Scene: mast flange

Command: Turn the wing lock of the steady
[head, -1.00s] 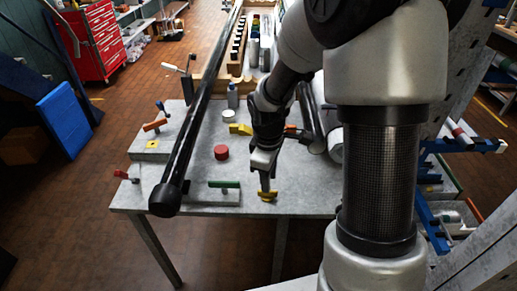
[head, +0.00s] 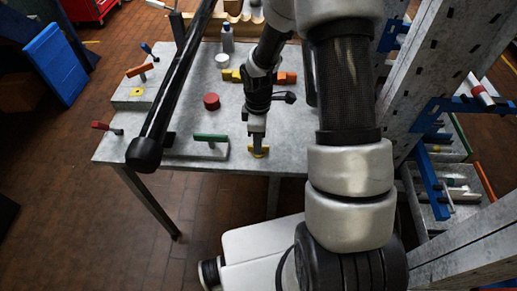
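I cannot clearly make out which part is the steady; a long black tube (head: 172,95) slants across the table to the left.
A green-handled lever (head: 210,138) stands close left of my gripper. A red round knob (head: 211,101), a yellow block (head: 232,75), an orange block (head: 287,78) and a grey bottle (head: 227,40) lie further back. A grey perforated upright (head: 425,75) stands to the right.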

